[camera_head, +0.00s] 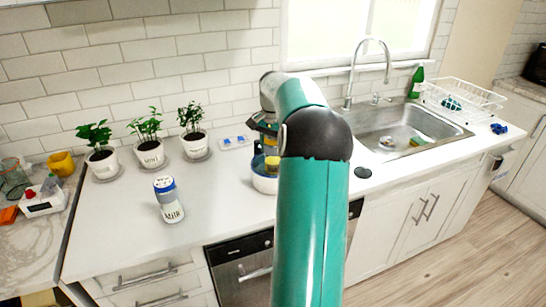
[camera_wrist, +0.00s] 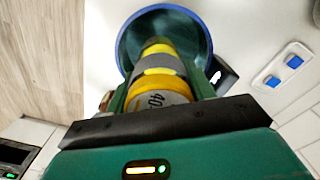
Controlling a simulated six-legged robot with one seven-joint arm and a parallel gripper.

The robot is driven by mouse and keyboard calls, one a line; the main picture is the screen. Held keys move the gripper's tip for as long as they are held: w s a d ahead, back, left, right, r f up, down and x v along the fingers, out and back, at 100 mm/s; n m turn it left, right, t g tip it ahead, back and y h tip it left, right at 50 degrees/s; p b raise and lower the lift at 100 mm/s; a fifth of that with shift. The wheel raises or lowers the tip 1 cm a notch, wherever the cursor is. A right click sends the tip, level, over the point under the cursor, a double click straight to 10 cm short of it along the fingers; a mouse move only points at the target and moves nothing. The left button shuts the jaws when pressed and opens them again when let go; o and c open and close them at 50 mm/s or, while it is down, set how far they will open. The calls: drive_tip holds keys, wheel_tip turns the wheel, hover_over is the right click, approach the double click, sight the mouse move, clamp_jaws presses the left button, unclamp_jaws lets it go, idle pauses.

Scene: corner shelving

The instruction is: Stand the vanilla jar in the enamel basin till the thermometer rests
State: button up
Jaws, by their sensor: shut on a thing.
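A yellow jar with a grey band (camera_wrist: 160,75), likely the vanilla jar, is upright between the fingers of my gripper (camera_wrist: 158,68), which is shut on it. It also shows in the head view (camera_head: 272,165), partly hidden by my arm. The jar is at the opening of the blue-rimmed enamel basin (camera_wrist: 207,40). The basin stands on the counter in the head view (camera_head: 263,184), with its right side hidden behind my arm. I cannot tell whether the jar touches the basin's bottom. I cannot make out a thermometer for sure.
A white and blue milk can (camera_head: 168,202) stands on the counter to the left. Several potted plants line the wall. A white plate with two blue squares (camera_head: 235,142) lies behind the basin. The sink (camera_head: 425,140) is to the right. The counter's front left is clear.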

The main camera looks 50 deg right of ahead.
drive_tip(key=shift+w+d+f, duration=0.15)
drive_tip(key=shift+f, duration=0.05)
drive_tip(key=shift+w+d+f, duration=0.15)
drive_tip(key=shift+f, duration=1.55)
drive_tip(key=o, duration=1.1)
drive_tip(key=shift+f, duration=0.15)
drive_tip(key=shift+o, duration=0.2)
